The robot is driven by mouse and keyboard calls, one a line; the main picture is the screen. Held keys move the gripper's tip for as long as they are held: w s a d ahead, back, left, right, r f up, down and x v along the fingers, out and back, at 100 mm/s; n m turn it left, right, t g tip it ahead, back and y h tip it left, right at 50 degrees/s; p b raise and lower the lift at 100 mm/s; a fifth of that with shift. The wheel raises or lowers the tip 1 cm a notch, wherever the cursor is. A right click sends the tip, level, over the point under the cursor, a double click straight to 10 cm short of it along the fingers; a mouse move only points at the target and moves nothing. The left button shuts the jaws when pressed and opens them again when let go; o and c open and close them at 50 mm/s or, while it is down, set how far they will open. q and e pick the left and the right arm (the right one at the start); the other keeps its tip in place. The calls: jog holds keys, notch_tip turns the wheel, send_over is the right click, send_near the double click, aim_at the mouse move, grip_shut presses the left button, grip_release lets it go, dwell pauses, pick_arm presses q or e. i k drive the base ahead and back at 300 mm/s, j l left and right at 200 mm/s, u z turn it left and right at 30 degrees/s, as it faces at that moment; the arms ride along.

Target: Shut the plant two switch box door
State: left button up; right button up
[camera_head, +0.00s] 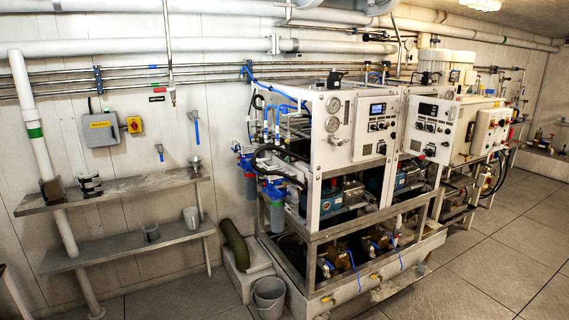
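Two watermaker units stand side by side on a metal frame. The nearer unit has a white control panel (375,128) with a small screen and knobs. The second unit has a similar white panel (431,128), which looks angled relative to the first. Further right a cream box (491,130) with red and dark controls juts out. A grey wall box (101,129) with a yellow label hangs at left and looks shut. I cannot tell which is the plant two switch box, nor read any label. Neither of my grippers is in view.
Tiled floor (459,290) is open in front and to the right of the units. Metal shelves (112,191) stand along the left wall. A grey bucket (269,296) sits on the floor by the frame's near corner. Pipes run along the back wall.

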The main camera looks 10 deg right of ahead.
aim_at(415, 140)
jog(key=i+z, duration=0.45)
jog(key=i+j+z, duration=0.1)
jog(key=i+z, duration=0.15)
jog(key=z, duration=0.2)
jog(key=i+j+z, duration=0.2)
jog(key=z, duration=0.2)
jog(key=i, duration=0.1)
